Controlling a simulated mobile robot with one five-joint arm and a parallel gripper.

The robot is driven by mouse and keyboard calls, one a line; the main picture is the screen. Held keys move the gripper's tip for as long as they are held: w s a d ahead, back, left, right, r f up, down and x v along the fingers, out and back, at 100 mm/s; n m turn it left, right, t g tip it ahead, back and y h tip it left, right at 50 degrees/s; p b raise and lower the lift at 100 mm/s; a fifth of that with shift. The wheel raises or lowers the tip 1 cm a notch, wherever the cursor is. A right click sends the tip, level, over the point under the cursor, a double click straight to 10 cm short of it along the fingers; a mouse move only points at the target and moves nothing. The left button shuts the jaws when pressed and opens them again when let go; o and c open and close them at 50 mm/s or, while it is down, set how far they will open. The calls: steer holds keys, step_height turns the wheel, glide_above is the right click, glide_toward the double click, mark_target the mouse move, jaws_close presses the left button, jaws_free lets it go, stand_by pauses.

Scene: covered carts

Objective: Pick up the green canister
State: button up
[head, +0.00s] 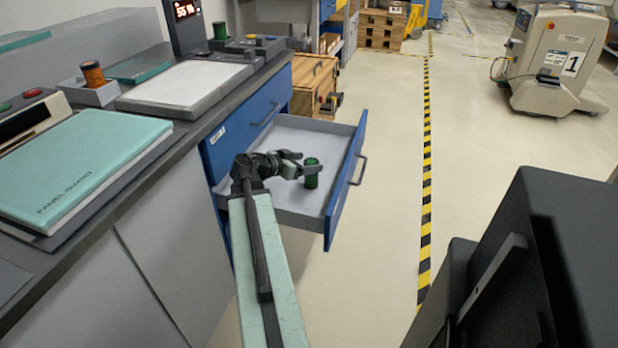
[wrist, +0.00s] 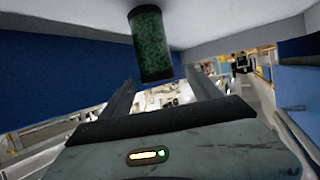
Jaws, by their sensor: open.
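The green canister (head: 312,178) stands upright in the open blue drawer, on its grey floor (head: 285,205). My gripper (head: 305,163) is over the drawer, with its fingers at the canister's upper part. In the wrist view, my gripper (wrist: 160,78) is open and nothing is clamped. The dark green, mottled canister (wrist: 151,45) shows beyond the fingertips, between their lines.
The drawer's blue front (head: 347,185) and grey walls surround the canister. The counter holds an orange canister (head: 93,74) in a grey holder, another green canister (head: 220,31) and a teal panel guard (head: 85,165). Wooden crates (head: 315,85) stand behind.

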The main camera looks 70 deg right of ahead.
mark_target(317, 162)
steer(key=b+x, duration=0.2)
steer(key=x, duration=0.3)
steer(key=shift+s+f, duration=0.15)
jaws_close()
step_height(317, 162, up, 10)
steer(key=p, duration=1)
